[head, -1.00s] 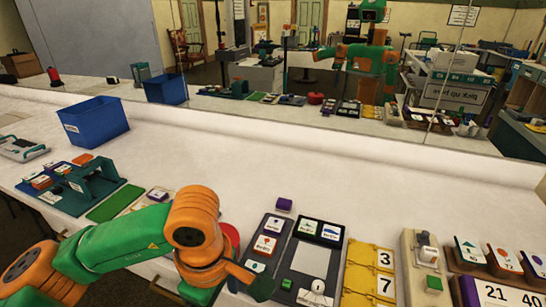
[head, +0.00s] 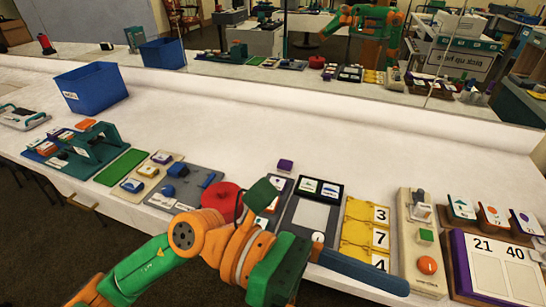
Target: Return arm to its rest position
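My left arm comes in from the lower left of the head view, in green and orange links. It reaches over the front of the white counter (head: 340,155). Its far part ends in dark green pieces near the red round object (head: 221,199) and the grey tray (head: 313,217), covering some of both. I cannot make out the fingertips of my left gripper. A dark blue bar (head: 365,273) runs to the right from beside these green pieces; whether it belongs to my arm is unclear. My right gripper does not show.
A blue bin (head: 91,88) stands at the back left. A green mat (head: 121,167), yellow number cards (head: 358,235), a switch panel (head: 421,245) and a number board (head: 497,265) line the front.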

